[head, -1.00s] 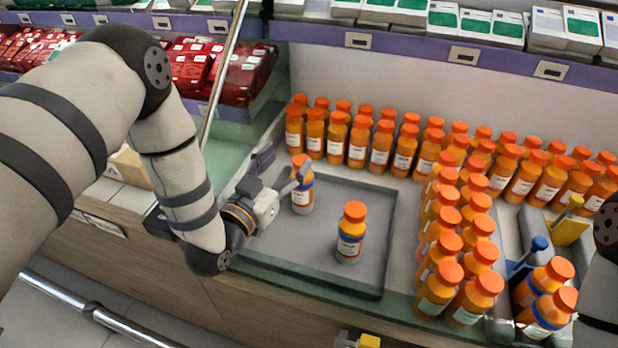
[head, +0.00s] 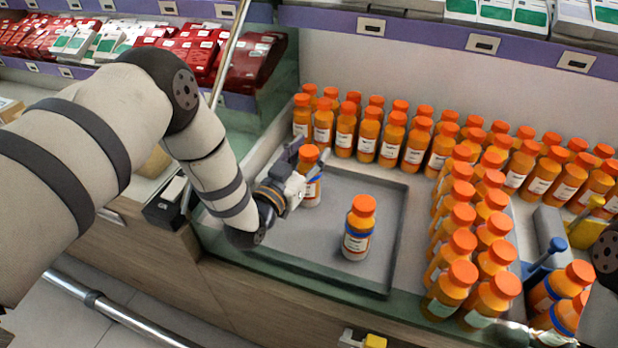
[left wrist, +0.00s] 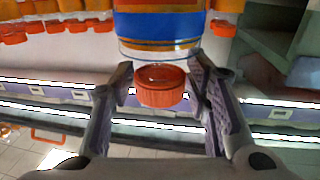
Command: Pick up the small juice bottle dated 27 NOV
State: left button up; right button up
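An orange bottle (head: 312,190) with an orange cap and a white label stands upright at the left of the grey tray (head: 392,235). My left gripper (head: 299,165) is beside this bottle's upper part. In the left wrist view the bottle hangs upside down in the picture, and its orange cap (left wrist: 162,86) shows between the two spread fingers of my left gripper (left wrist: 160,75). A second orange bottle (head: 358,230), with a blue-banded label, stands in the tray, right of the first. I cannot read a date on either label.
Many similar bottles (head: 415,145) stand in rows behind and right of the tray. Shelves of red packs (head: 190,50) are behind. The tray's front is clear.

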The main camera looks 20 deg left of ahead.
pick_arm(q)
grip_shut()
